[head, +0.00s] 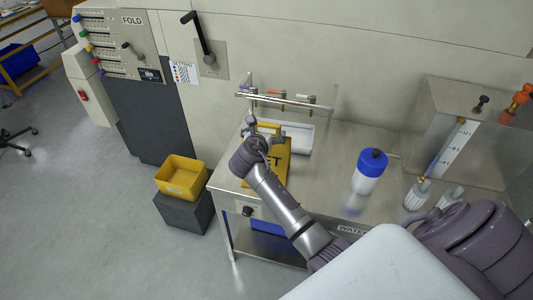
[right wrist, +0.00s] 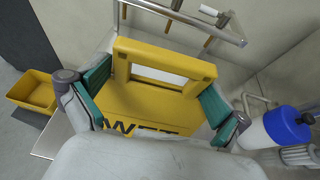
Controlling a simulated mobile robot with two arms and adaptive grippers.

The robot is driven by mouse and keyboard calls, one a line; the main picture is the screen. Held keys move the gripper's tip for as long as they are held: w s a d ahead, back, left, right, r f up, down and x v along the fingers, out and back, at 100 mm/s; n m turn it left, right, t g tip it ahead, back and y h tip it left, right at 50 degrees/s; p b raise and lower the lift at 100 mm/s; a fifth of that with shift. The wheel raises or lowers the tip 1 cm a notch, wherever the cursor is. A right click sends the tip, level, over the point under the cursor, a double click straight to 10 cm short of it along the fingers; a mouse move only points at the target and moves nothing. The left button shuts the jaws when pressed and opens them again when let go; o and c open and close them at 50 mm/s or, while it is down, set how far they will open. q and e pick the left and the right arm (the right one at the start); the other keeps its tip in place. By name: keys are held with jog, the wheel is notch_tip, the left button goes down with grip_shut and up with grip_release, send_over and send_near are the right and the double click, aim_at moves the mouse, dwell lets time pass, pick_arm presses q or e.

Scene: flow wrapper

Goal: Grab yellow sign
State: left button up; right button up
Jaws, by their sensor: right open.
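The yellow sign (head: 279,163) is on the steel table, partly hidden under my right arm. Dark letters show on it. In the right wrist view the sign (right wrist: 150,105) shows its handle frame with a rectangular opening, and the top of the word WET below. My right gripper (head: 256,136) is over the sign's handle end. In the right wrist view the right gripper (right wrist: 155,88) is open, its green-padded fingers on either side of the handle. I cannot tell whether either pad touches it. My left gripper is not in view.
A white tray (head: 303,137) lies behind the sign, below a rail with small valves (head: 283,99). A blue-capped bottle (head: 369,171) stands to the right. A yellow bin (head: 181,177) sits on a dark block left of the table (head: 335,165). The machine wall closes off the back.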

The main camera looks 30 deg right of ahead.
jog(key=shift+r, duration=0.1)
jog(key=shift+c, duration=1.2)
jog(key=c, duration=1.1)
jog(key=shift+c, duration=0.6)
